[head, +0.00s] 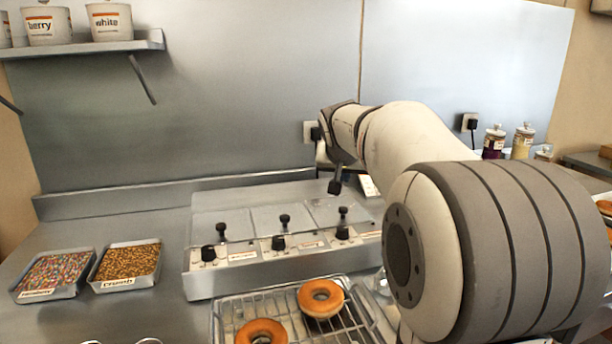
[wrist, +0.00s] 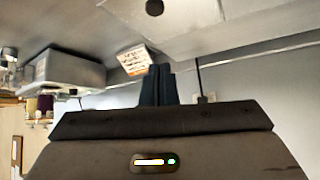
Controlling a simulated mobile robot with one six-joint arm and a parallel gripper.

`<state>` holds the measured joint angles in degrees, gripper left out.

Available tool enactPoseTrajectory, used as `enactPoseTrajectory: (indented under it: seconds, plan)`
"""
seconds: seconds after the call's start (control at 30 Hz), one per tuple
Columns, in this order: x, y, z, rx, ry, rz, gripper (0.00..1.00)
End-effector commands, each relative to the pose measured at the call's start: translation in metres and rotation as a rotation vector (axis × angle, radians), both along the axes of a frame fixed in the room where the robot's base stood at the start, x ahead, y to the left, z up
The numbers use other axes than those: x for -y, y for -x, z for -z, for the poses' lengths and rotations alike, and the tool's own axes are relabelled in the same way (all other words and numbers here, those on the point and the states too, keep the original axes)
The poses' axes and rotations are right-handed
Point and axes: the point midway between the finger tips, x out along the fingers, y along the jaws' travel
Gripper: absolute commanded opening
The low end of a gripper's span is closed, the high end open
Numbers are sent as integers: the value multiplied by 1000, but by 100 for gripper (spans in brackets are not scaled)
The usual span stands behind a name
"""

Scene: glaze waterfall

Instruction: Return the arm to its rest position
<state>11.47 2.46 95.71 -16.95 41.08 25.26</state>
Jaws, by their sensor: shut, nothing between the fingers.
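My arm reaches in from the right in the head view, over the counter toward the back wall. My gripper (wrist: 158,86) shows in the wrist view with its two dark fingers together and nothing between them. In the head view a dark part at the end of my arm hangs above the right side of the steel glaze unit (head: 235,278); the fingertips cannot be made out clearly there. The glaze unit has several lids with black knobs.
Trays of rainbow (head: 56,271) and crumb (head: 126,262) toppings lie left. A shelf (head: 90,49) with tubs hangs upper left. Jars (head: 522,141) stand back right.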

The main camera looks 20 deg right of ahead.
Motion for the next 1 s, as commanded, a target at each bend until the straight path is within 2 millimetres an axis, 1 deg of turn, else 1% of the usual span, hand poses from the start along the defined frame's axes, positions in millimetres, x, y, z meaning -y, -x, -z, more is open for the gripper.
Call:
enactPoseTrajectory:
  seconds: [0.07, 0.17, 0.27, 0.37, 0.4, 0.47, 0.5, 0.57, 0.6, 0.7, 0.8, 0.83, 0.9, 1.0]
  plan:
    - [-1, 1, -1, -2, 0, -2, 0]
    - [-10, 13, -1, -26, -4, -21, 0]
    - [-33, 44, 4, -89, -18, -72, 0]
    - [-64, 95, 15, -185, -37, -155, 0]
    - [-76, 119, 22, -228, -45, -192, 0]
    - [-94, 154, 34, -288, -60, -248, 0]
    - [-105, 177, 41, -327, -69, -284, 0]
    - [-118, 209, 53, -379, -82, -334, 0]
    - [-126, 228, 61, -411, -91, -366, 0]
    - [-139, 267, 77, -471, -107, -427, 0]
    - [-147, 290, 88, -508, -118, -465, 0]
    - [-148, 294, 90, -514, -120, -472, 0]
    - [-150, 299, 94, -523, -122, -480, 0]
    - [-150, 300, 95, -525, -122, -483, 0]
